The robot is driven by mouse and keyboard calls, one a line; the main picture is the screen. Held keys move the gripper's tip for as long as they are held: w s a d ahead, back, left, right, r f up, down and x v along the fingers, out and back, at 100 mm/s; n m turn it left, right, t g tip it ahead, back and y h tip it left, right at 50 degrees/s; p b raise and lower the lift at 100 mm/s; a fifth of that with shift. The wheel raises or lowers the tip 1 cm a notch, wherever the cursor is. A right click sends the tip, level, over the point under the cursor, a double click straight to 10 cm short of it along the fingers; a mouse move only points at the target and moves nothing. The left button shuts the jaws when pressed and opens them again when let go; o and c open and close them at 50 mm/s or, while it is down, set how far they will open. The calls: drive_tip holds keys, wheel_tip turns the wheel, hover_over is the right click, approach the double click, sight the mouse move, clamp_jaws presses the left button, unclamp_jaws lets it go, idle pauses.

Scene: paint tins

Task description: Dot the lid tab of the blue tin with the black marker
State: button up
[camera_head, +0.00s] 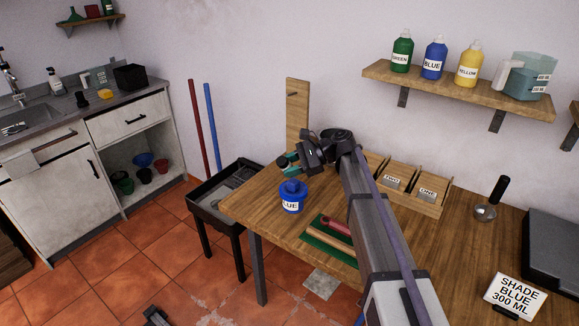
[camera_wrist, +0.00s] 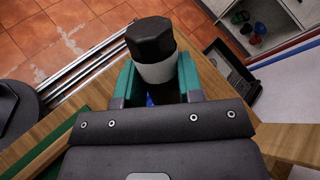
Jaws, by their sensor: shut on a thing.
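The blue tin (camera_head: 292,204) stands upright near the left front of the wooden table, its label partly readable as "BLUE". Its raised blue top (camera_head: 292,187) faces up. My gripper (camera_head: 288,163) is above the tin, apart from it in the head view. In the wrist view, my gripper's teal fingers (camera_wrist: 157,76) are shut on the marker, which has a black end (camera_wrist: 150,38) and a white body (camera_wrist: 157,71). The marker's other end is hidden. A small patch of blue (camera_wrist: 150,101) shows between the fingers, probably the tin.
A green mat (camera_head: 322,241) with a red and a wooden rod-like item lies to the tin's right. Wooden card boxes (camera_head: 416,203) stand further right. A wooden upright (camera_head: 297,108) rises at the table's back. A black tray stand (camera_head: 205,208) is left of the table.

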drive_tip(key=shift+f+b, duration=0.7)
drive_tip(key=shift+b, duration=0.05)
idle(0.8)
drive_tip(key=shift+w+a, duration=0.1)
drive_tip(key=shift+a, duration=0.15)
idle(0.5)
drive_tip(key=shift+s+d, duration=0.2)
drive_tip(key=shift+d, duration=0.05)
drive_tip(key=shift+s+d, duration=0.1)
drive_tip(key=shift+d, duration=0.15)
drive_tip(key=shift+a, duration=0.1)
idle(0.5)
drive_tip(key=shift+w+a, duration=0.3)
drive_tip(key=shift+a, duration=0.1)
drive_tip(key=shift+s+d, duration=0.3)
drive_tip(key=shift+d, duration=0.25)
idle(0.3)
